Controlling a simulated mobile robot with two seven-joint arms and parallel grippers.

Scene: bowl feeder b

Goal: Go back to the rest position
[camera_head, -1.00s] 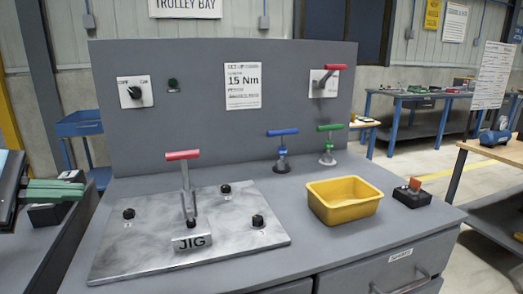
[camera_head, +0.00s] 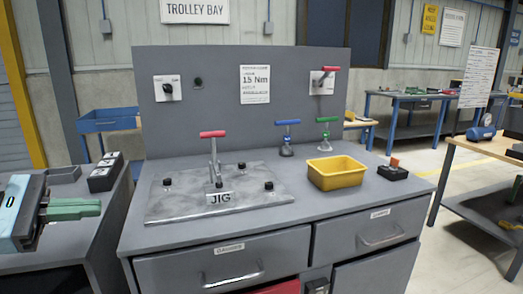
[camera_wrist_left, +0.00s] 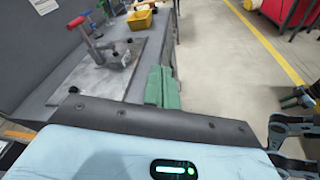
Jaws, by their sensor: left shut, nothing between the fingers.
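My left gripper (camera_head: 75,209) shows at the left edge of the head view, with green fingers pressed together and empty. It hangs over the side bench left of the main workbench, apart from everything there. In the left wrist view its green fingers (camera_wrist_left: 162,88) are shut, over the floor beside the bench. The red-handled T clamp (camera_head: 213,150) stands upright on the metal jig plate (camera_head: 180,208).
A yellow bin (camera_head: 336,174), a blue-handled tool (camera_head: 287,138), a green-handled tool (camera_head: 325,135) and a red button box (camera_head: 393,171) stand on the workbench (camera_head: 300,228). Its drawers are closed. Dark boxes (camera_head: 103,172) lie on the side bench. Open floor shows at right.

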